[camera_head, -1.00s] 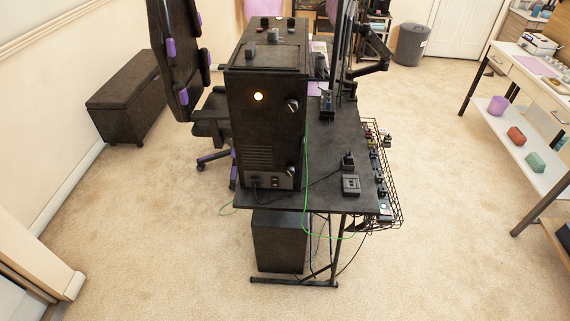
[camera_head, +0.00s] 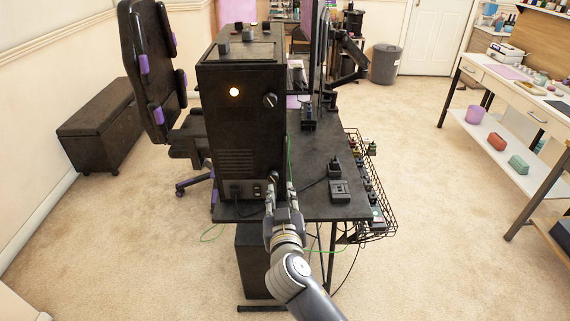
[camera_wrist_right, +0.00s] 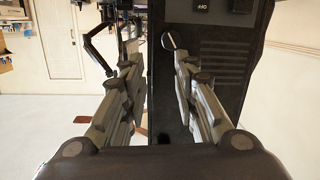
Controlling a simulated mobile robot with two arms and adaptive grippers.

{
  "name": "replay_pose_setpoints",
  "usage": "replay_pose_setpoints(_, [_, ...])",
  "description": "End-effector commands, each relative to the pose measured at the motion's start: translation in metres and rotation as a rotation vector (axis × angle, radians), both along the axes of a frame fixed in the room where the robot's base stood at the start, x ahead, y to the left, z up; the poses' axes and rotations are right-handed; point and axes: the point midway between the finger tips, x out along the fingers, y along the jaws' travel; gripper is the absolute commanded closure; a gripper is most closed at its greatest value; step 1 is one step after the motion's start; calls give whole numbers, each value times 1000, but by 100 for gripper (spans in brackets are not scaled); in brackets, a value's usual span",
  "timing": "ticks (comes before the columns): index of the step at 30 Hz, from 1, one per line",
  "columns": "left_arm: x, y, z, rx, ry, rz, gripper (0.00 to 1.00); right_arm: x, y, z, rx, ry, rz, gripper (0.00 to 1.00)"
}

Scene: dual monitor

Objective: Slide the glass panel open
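The black computer case (camera_head: 240,130) stands on the dark desk, its rear side facing me. I cannot make out a separate glass panel; the case's right side is seen nearly edge-on. My right gripper (camera_head: 280,188) is in front of the case's lower right corner. My left gripper is not in view.
The desk (camera_head: 318,155) has a small black box (camera_head: 340,192) on its right part. A wire basket (camera_head: 375,200) hangs at its right edge. A green cable runs down beside the case. A black chair (camera_head: 150,75) stands left. Carpet is clear at right.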

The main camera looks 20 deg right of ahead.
Motion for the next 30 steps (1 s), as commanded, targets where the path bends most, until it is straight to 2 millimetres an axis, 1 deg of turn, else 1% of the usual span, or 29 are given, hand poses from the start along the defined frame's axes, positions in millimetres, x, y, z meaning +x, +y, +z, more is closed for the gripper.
replay_pose_setpoints(1, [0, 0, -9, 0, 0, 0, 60, -2, -2, 21, 21, -59, -19, 72])
replay_pose_setpoints(3, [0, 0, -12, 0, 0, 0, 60, -6, -5, 44, 41, -114, -39, 72])
replay_pose_setpoints(6, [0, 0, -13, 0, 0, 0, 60, -9, -8, 62, 58, -154, -55, 72])
replay_pose_setpoints(7, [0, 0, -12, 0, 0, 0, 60, -8, -9, 65, 60, -160, -57, 72])
replay_pose_setpoints(11, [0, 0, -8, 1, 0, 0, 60, 2, -13, 68, 58, -164, -58, 72])
replay_pose_setpoints(18, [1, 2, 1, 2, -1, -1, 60, 45, -26, 69, 55, -163, -59, 72])
replay_pose_setpoints(24, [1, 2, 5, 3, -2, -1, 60, 75, -33, 67, 57, -160, -56, 72])
replay_pose_setpoints(30, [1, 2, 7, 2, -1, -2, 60, 91, -37, 66, 58, -160, -56, 72])
